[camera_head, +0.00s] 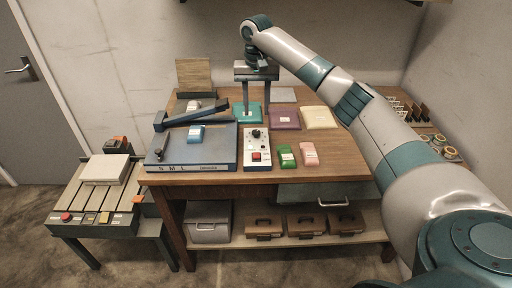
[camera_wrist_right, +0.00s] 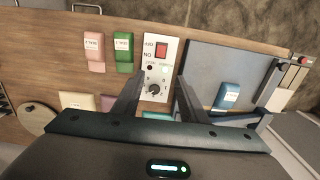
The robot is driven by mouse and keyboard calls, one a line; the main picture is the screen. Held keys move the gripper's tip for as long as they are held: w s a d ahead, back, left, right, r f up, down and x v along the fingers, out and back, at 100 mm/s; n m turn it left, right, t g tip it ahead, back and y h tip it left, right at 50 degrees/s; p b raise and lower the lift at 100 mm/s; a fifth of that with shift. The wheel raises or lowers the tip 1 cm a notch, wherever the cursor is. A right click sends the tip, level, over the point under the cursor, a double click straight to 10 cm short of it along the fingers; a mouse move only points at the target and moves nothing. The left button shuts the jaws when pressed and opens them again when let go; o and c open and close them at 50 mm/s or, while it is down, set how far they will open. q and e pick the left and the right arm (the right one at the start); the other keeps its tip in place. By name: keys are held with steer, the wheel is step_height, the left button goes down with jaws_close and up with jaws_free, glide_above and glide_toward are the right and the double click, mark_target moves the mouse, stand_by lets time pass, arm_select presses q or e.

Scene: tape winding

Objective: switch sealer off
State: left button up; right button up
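The sealer (camera_head: 190,158) is a flat blue machine marked S M L on the table, with a dark blue arm (camera_head: 190,117) raised above it at a slant. To its right stands a white control panel (camera_head: 257,139) with a black knob and a red switch (camera_head: 257,156). In the wrist view the red switch (camera_wrist_right: 161,49) sits beside the OFF and ON lettering, and the knob (camera_wrist_right: 154,89) is nearer me. I cannot tell which way the switch is tipped. My right gripper (camera_head: 257,110) is open and empty, pointing down behind the panel; its fingers (camera_wrist_right: 159,85) straddle the panel in the wrist view. My left gripper is out of view.
Green (camera_head: 287,156) and pink (camera_head: 309,154) packets lie right of the panel. A blue packet (camera_head: 196,133) lies on the sealer. Teal, purple (camera_head: 284,118) and cream (camera_head: 319,117) pouches lie behind. A low slatted stand (camera_head: 98,196) is at left.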

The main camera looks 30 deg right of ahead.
mark_target(256, 153)
steer(key=shift+f, duration=0.15)
step_height(256, 153, down, 16)
steer(key=p, duration=0.5)
steer(key=shift+f, duration=0.6)
jaws_close()
